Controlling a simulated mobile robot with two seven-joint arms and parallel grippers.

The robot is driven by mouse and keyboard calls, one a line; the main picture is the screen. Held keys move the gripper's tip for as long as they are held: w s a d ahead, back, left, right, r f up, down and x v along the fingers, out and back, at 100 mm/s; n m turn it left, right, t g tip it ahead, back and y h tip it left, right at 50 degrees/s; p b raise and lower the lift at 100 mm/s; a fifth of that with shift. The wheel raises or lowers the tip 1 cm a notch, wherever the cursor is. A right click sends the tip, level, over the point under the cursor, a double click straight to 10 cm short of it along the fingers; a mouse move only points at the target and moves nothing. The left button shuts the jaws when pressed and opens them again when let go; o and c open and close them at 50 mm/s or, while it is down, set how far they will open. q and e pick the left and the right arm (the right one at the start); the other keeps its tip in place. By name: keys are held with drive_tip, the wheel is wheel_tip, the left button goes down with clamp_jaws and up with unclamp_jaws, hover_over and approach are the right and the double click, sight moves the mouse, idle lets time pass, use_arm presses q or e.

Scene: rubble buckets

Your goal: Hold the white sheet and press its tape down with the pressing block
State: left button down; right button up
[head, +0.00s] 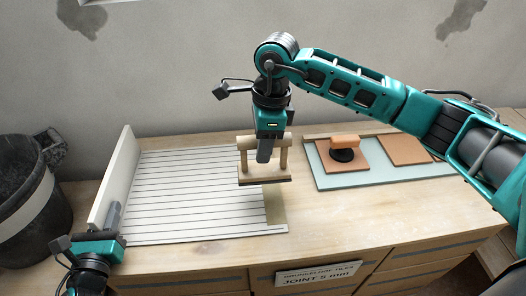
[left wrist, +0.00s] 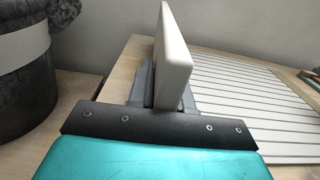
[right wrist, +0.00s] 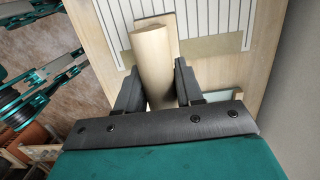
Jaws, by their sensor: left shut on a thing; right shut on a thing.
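The white sheet (head: 200,190), marked with dark parallel lines, lies on the wooden bench; it also shows in the left wrist view (left wrist: 245,95). A beige tape strip (head: 275,205) runs along its right edge, partly hidden by the block. A white upright board (head: 118,178) stands along the sheet's left edge. My left gripper (head: 114,218) is shut on this board near its front end (left wrist: 172,60). My right gripper (head: 264,150) is shut on the round wooden handle of the pressing block (head: 263,180). The block appears over the tape; I cannot tell whether it touches. The handle fills the right wrist view's jaws (right wrist: 155,65).
A pale green mat (head: 380,180) at the right holds an orange tile (head: 405,150) and another tile with an orange-handled tool (head: 345,145). A dark bucket (head: 28,195) stands left of the bench. A labelled sign (head: 318,274) is on the bench front.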

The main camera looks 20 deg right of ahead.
idle(0.3)
idle(0.4)
use_arm(q)
drive_tip(key=c, duration=1)
unclamp_jaws()
drive_tip(key=shift+o, duration=0.2)
drive_tip(key=shift+s, duration=0.1)
drive_tip(key=v, duration=1.1)
drive_tip(key=shift+s, duration=0.4)
